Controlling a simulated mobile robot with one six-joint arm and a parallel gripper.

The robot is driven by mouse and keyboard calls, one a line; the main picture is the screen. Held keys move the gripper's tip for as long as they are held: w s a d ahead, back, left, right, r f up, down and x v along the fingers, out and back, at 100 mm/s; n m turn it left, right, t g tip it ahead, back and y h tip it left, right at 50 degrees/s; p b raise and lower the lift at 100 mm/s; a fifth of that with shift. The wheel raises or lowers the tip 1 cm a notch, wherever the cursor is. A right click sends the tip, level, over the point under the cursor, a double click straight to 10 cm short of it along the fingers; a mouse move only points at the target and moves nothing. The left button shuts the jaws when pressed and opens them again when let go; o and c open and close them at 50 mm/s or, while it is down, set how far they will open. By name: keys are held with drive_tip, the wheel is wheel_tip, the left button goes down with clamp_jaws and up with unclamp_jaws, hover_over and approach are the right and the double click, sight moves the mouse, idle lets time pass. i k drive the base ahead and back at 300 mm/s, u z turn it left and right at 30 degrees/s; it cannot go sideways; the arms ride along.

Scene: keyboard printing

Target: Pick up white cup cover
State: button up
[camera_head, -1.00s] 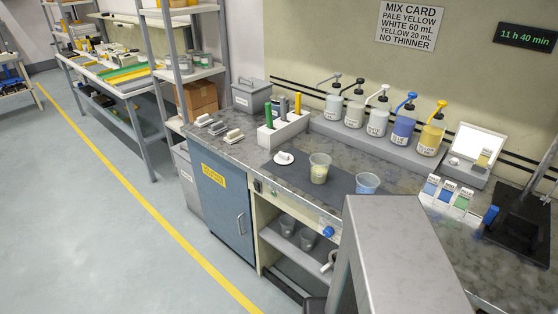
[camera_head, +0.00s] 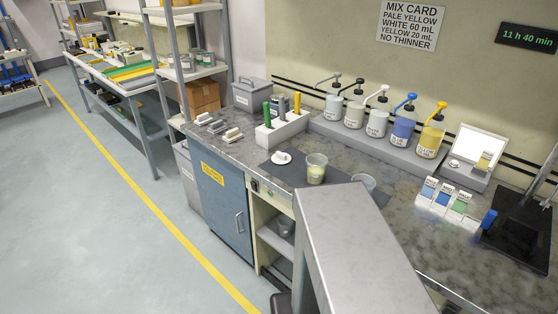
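The white cup cover (camera_head: 281,158) is a small round lid with a raised middle. It lies flat on the dark mat on the counter, left of a clear cup (camera_head: 316,170) with pale yellow contents. A second clear cup (camera_head: 364,183) stands to the right, partly hidden behind a large grey part that I take to be my arm. My gripper cannot be made out in the head view. Nothing touches the cover.
A white holder (camera_head: 281,131) with green and grey upright tools stands behind the cover. Pump bottles (camera_head: 377,120) line a grey shelf at the back. Small white-handled tools (camera_head: 232,135) lie to the left. Sample cards (camera_head: 444,197) stand at the right.

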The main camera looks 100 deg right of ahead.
sight(279, 158)
drive_tip(key=u, duration=0.2)
drive_tip(key=k, duration=0.85)
drive_tip(key=z, duration=0.85)
